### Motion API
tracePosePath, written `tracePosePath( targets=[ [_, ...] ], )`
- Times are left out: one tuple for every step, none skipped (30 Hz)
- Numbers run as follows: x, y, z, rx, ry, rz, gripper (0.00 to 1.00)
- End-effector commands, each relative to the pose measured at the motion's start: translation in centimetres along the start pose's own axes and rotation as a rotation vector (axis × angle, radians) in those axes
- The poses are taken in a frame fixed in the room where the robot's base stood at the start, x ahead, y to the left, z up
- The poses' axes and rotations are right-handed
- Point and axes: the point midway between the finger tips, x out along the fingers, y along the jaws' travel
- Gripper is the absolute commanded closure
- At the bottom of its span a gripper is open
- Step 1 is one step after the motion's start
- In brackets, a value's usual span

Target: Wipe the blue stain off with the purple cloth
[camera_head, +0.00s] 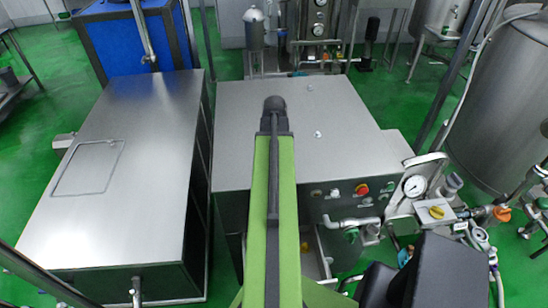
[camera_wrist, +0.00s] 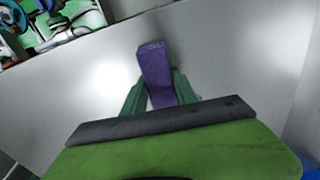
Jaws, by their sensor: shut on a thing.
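The purple cloth (camera_wrist: 153,62) is a folded strip between the two green fingers of my gripper (camera_wrist: 160,86) in the wrist view. My gripper is shut on it, and the cloth sticks out past the fingertips over a grey metal top. Whether the cloth touches that top I cannot tell. In the head view my green arm reaches over the middle metal cabinet and hides the gripper and the cloth. I cannot make out a blue stain in either view; it may be hidden by my arm or gripper.
The middle metal cabinet (camera_head: 345,110) has a red button and knobs on its front. Another metal cabinet (camera_head: 140,120) stands to the left across a narrow gap. A pressure gauge (camera_head: 415,186) and valves stand at the right, near a large tank (camera_head: 500,100).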

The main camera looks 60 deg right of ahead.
Motion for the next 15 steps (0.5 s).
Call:
tracePosePath(
  targets=[
    [0.0,0.0,0.0,0.0,-0.001,0.0,0.99],
    [0.0,0.0,-0.1,0.0,0.0,0.0,0.99],
    [0.0,0.0,-0.1,0.0,0.0,0.0,0.99],
    [0.0,0.0,-0.1,0.0,0.001,0.0,0.99],
    [-0.1,0.0,-0.1,0.0,0.001,0.0,0.99],
    [-0.3,0.0,-0.1,0.0,0.001,0.0,0.99],
    [-0.6,0.0,-0.1,0.0,0.001,0.0,0.99],
    [-0.9,0.0,-0.1,0.0,0.002,0.0,0.99],
    [-1.4,0.0,-0.1,0.0,0.002,0.0,0.99],
    [-1.7,0.0,-0.1,0.0,0.002,0.0,0.99],
    [-2.1,0.0,-0.1,0.0,0.002,0.0,0.99],
    [-2.7,0.0,-0.1,0.0,0.002,0.0,0.99],
    [-3.0,0.0,-0.1,0.0,0.002,0.0,0.99],
    [-3.4,0.0,-0.1,0.0,0.002,0.0,0.99],
    [-3.9,0.0,-0.1,0.0,0.003,0.0,0.99]
  ],
)
